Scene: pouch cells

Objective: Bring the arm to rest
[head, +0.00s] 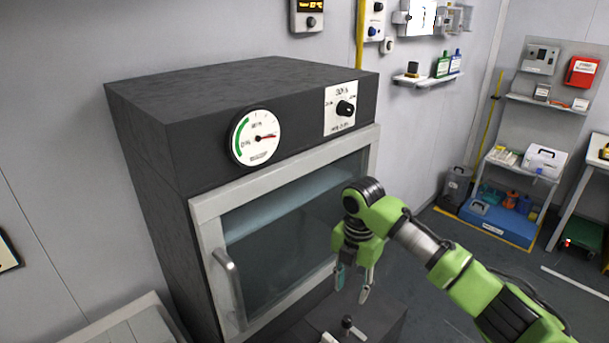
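My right arm (470,285), green and black, reaches in from the lower right. My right gripper (352,294) hangs with its fingers pointing down in front of the glass door of a dark cabinet. Its two fingers are spread apart and I see nothing held between them. My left arm and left gripper are not in view.
The dark cabinet (160,150) has a closed glass door (290,215), a handle (230,285), a gauge (255,137) and a knob (346,108). A small lever (346,323) stands below my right gripper. Shelves with bottles (448,63) are at the back; open floor lies behind my arm.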

